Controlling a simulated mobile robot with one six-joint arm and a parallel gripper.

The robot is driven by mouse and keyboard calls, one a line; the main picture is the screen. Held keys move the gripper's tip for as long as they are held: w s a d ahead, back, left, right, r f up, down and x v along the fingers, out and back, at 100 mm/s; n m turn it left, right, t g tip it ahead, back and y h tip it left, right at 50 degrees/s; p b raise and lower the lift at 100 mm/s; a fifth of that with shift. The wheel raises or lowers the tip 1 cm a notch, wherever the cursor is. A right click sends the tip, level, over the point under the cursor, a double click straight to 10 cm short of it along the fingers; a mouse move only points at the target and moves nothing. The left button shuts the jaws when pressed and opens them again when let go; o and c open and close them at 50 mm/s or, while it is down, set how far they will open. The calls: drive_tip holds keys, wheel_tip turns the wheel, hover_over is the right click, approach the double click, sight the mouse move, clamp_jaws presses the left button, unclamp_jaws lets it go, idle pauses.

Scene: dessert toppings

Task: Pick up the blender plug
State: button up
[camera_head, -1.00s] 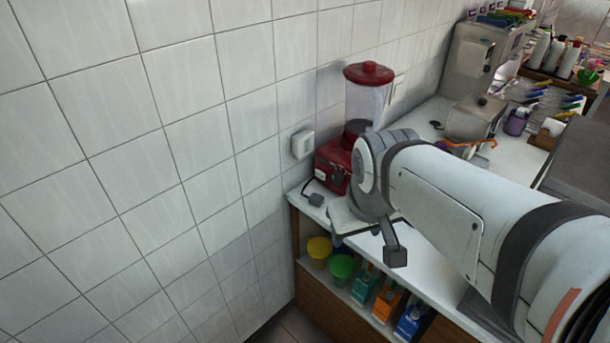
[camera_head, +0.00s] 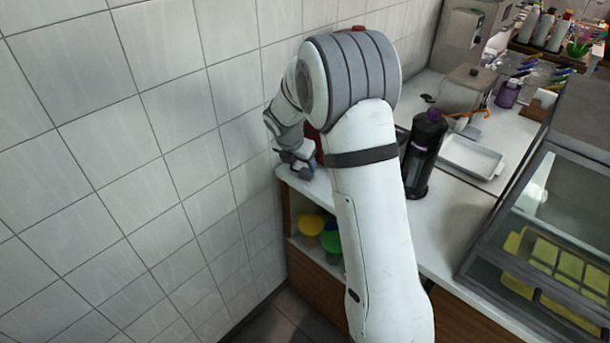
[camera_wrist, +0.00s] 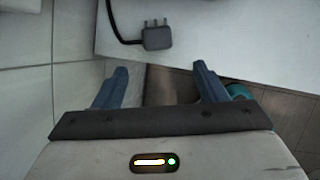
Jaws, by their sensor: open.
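The blender plug (camera_wrist: 156,36) is a dark grey block with pale prongs and a black cord in the wrist view. It lies on the white counter (camera_wrist: 215,45) near its edge. My gripper (camera_wrist: 160,72) is open with its two blue-grey fingers apart and empty. In the wrist picture the plug is just above the fingertips, between their lines and apart from them. In the head view my gripper (camera_head: 295,172) is at the counter's left corner by the wall, and the plug is hidden there. The red blender (camera_head: 318,145) is mostly hidden behind my arm.
A tiled wall (camera_head: 130,150) stands close on the left. A dark bottle (camera_head: 424,155) and a white tray (camera_head: 471,156) are on the counter right of my arm. Yellow (camera_head: 311,224) and green (camera_head: 331,240) tubs sit on the shelf below. A glass display case (camera_head: 560,220) is at right.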

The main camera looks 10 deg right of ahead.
sight(304, 173)
drive_tip(key=x, duration=0.5)
drive_tip(key=p+x, duration=0.1)
drive_tip(key=x, duration=0.2)
drive_tip(key=shift+w+d, duration=0.1)
drive_tip(key=shift+w, duration=0.35)
drive_tip(key=c, duration=1.1)
drive_tip(key=shift+c, duration=0.2)
